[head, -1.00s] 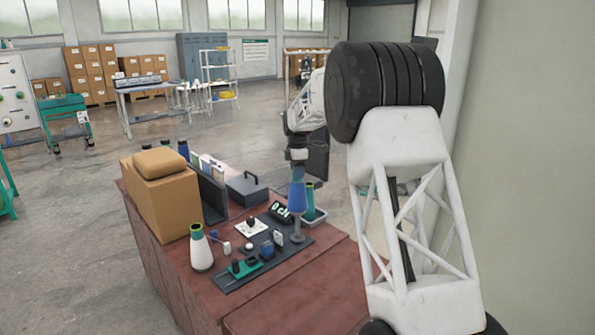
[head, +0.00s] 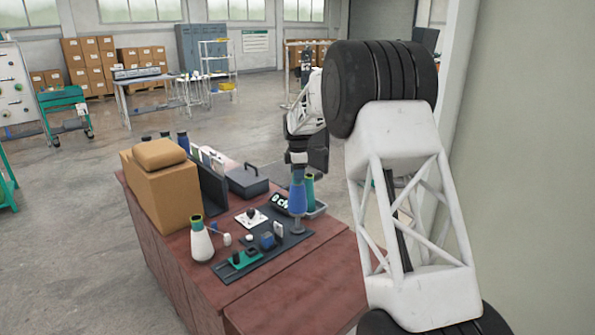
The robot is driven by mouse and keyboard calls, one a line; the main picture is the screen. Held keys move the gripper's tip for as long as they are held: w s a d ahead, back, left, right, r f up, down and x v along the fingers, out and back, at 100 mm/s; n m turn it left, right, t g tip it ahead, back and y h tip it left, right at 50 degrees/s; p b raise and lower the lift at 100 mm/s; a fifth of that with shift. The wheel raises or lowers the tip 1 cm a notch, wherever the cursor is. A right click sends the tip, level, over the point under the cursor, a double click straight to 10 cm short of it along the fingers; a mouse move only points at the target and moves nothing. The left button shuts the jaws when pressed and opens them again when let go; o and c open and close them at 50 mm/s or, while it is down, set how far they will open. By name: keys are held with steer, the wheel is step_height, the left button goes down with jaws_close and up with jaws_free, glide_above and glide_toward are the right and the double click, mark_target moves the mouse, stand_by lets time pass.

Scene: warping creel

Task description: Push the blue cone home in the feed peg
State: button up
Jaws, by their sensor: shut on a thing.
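The blue cone (head: 298,198) stands upright at the right end of the dark fixture plate on the red-brown bench. Its lower end is just above the grey foot of the feed peg (head: 297,229); the peg's upper part is hidden, apparently inside the cone. My gripper (head: 298,174) points down from above and is shut on the cone's top. The fingertips are small and partly hidden, and I cannot tell if the cone is fully seated.
A white cone (head: 201,240), a green part (head: 245,259) and a cardboard box (head: 160,188) stand to the left. The bench's front right is clear.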

mark_target(297, 185)
steer(key=shift+f, duration=0.25)
stand_by(0.3)
steer(key=shift+f, duration=2.4)
steer(key=shift+f, duration=1)
steer(key=o, duration=1.3)
steer(key=shift+c, duration=0.2)
steer(key=shift+r, duration=3.5)
